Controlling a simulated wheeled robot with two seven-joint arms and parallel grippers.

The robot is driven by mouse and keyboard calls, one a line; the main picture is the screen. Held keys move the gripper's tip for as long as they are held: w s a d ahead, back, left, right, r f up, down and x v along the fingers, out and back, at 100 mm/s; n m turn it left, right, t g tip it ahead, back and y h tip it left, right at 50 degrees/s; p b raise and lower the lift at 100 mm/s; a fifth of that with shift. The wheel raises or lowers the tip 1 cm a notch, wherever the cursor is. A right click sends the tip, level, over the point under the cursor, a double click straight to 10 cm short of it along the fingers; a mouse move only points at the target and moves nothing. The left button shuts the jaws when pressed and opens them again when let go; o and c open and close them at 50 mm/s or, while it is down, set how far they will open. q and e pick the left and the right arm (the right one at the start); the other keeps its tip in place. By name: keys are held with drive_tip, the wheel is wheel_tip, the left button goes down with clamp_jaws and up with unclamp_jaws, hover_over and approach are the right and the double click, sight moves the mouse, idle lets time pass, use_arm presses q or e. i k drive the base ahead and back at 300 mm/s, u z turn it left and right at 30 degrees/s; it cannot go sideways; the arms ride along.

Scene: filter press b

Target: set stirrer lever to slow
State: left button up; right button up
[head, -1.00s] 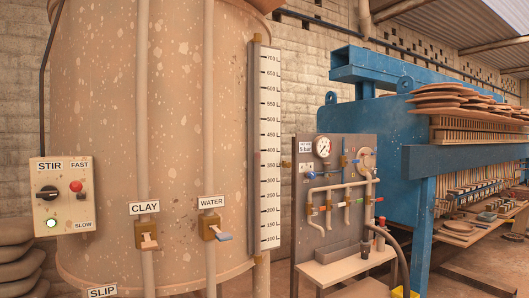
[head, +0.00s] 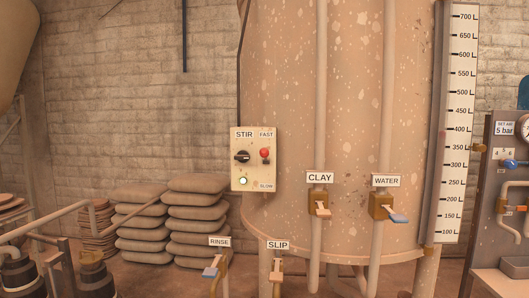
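The STIR control box (head: 253,158) is a cream panel on the big tank, left of the middle in the head view. Its stirrer lever (head: 265,154) has a red knob and sits in the upper part, just below the FAST label (head: 266,134) and well above the SLOW label (head: 265,186). A black rotary knob (head: 242,157) is on the left of the box. A small round lamp (head: 243,181) below it looks lit, pale white-green. Neither gripper shows in the view.
The mottled tank (head: 350,100) carries CLAY (head: 319,203) and WATER (head: 384,206) valves. RINSE (head: 212,270) and SLIP (head: 277,268) valves stand low in front. Stacked sacks (head: 197,215) lie left of the box. Railings and machinery (head: 95,270) fill the lower left.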

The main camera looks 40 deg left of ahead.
sight(263, 152)
drive_tip(key=u, duration=0.1)
drive_tip(key=k, duration=0.45)
drive_tip(key=z, duration=0.85)
drive_tip(key=i, duration=0.8)
drive_tip(key=u, duration=0.55)
drive_tip(key=i, duration=0.6)
drive_tip(key=u, duration=0.6)
